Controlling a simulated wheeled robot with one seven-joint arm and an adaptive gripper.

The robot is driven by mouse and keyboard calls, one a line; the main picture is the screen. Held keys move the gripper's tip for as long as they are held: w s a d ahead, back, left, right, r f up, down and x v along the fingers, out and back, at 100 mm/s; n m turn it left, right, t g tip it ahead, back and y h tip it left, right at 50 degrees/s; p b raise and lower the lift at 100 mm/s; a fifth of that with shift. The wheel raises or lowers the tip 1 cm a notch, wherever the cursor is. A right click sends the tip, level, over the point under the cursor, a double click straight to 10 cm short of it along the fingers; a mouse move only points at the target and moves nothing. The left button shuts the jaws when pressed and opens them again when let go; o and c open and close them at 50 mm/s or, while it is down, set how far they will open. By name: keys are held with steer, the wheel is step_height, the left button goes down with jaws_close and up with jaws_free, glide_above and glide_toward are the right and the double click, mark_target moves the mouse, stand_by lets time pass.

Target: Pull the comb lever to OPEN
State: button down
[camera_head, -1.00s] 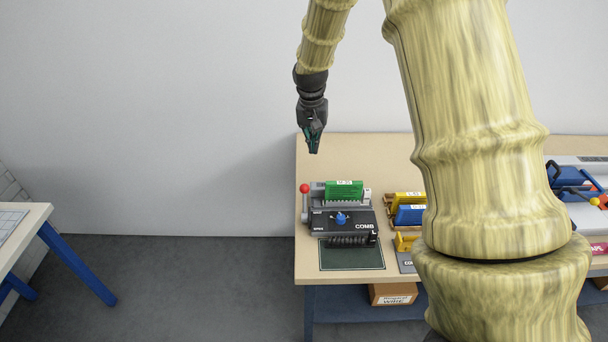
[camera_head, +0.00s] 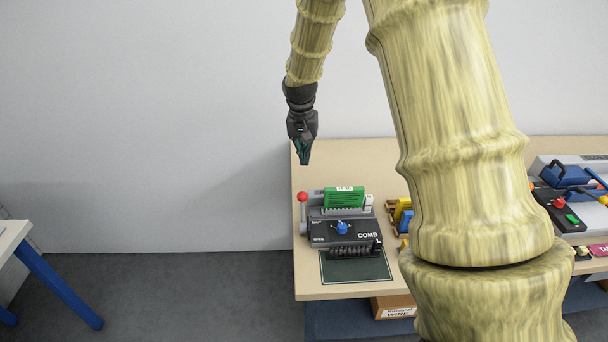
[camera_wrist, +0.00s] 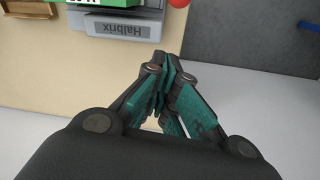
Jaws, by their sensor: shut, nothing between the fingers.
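The comb machine (camera_head: 325,235) is a dark grey block with a blue knob, marked COMB, near the left end of the bench. Its lever (camera_head: 303,210) rises at the machine's left side with a red ball (camera_head: 302,197) on top. In the wrist view the red ball (camera_wrist: 179,3) is cut by the top edge, beside a grey part (camera_wrist: 118,27) marked Halbrix. My gripper (camera_head: 304,161) is shut and empty, above and behind the lever, apart from it. In the wrist view its teal-padded fingers (camera_wrist: 168,75) are together.
A green block (camera_head: 344,198) stands upright at the machine's back. A dark mat (camera_head: 355,267) lies in front of it. Yellow and blue items (camera_head: 402,214) stand to the right, partly hidden by my arm. A blue-handled machine (camera_head: 566,174) is further right. The bench (camera_head: 312,291) ends just left of the lever.

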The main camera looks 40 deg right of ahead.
step_height(320, 180, down, 9)
steer(key=s+a+p, duration=0.1)
steer(key=s+p, duration=0.1)
steer(key=p, duration=0.4)
steer(key=shift+s+a+r, duration=0.15)
steer(key=shift+s+a, duration=0.1)
steer(key=shift+a, duration=0.15)
steer(key=shift+a, duration=0.1)
stand_by(0.5)
steer(key=shift+s+r+b, duration=0.1)
steer(key=shift+s+b, duration=0.05)
steer(key=shift+b, duration=0.15)
